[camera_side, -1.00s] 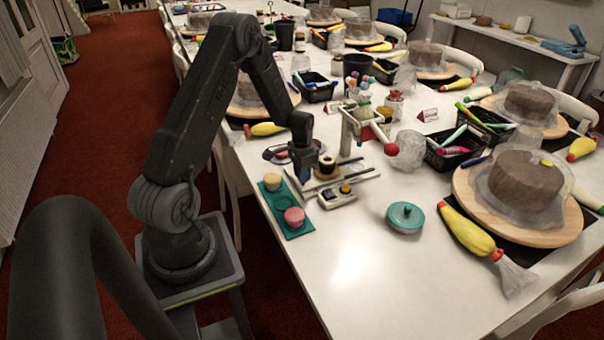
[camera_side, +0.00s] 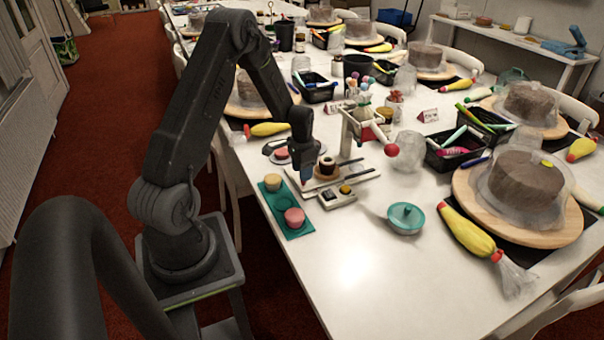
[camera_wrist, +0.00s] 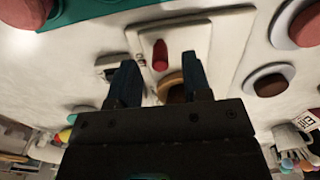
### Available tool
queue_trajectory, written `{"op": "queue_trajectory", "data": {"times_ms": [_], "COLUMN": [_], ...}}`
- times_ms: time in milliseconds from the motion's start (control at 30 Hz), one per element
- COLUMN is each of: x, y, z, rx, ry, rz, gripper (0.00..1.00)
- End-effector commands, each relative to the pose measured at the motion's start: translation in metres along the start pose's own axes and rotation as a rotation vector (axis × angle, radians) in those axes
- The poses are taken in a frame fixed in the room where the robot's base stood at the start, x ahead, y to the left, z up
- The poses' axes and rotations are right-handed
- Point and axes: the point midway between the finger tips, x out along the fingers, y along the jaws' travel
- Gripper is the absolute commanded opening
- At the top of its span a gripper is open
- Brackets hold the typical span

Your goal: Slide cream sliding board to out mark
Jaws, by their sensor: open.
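The cream sliding board (camera_side: 341,174) lies low on the white table between dark rails, with a dark-topped brown round piece (camera_side: 327,165) on it. In the wrist view, a pale board (camera_wrist: 188,40) carries a red upright knob (camera_wrist: 160,55), and part of a brown round thing (camera_wrist: 176,90) shows behind my fingers. My gripper (camera_side: 306,174) is open and empty at the board's left end. In the wrist view its two blue fingers (camera_wrist: 160,72) stand apart on either side of the knob. I cannot make out the out mark.
A teal tray (camera_side: 284,212) with two small cakes is at the left edge. A plate with a pink cake (camera_side: 282,154) lies behind my gripper.

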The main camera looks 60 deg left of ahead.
Motion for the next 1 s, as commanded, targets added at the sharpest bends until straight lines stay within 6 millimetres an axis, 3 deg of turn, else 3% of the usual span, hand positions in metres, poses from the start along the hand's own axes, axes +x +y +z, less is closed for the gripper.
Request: {"op": "queue_trajectory", "data": {"times_ms": [500, 900, 1000], "x": [-0.048, -0.053, -0.064], "y": [0.0, 0.001, 0.008], "z": [0.0, 0.0, -0.003], "rx": [0.0, 0.0, 0.003], "ry": [0.001, 0.001, 0.011], "rz": [-0.001, 0.0, -0.008], "gripper": [0.45, 0.45, 0.45]}}
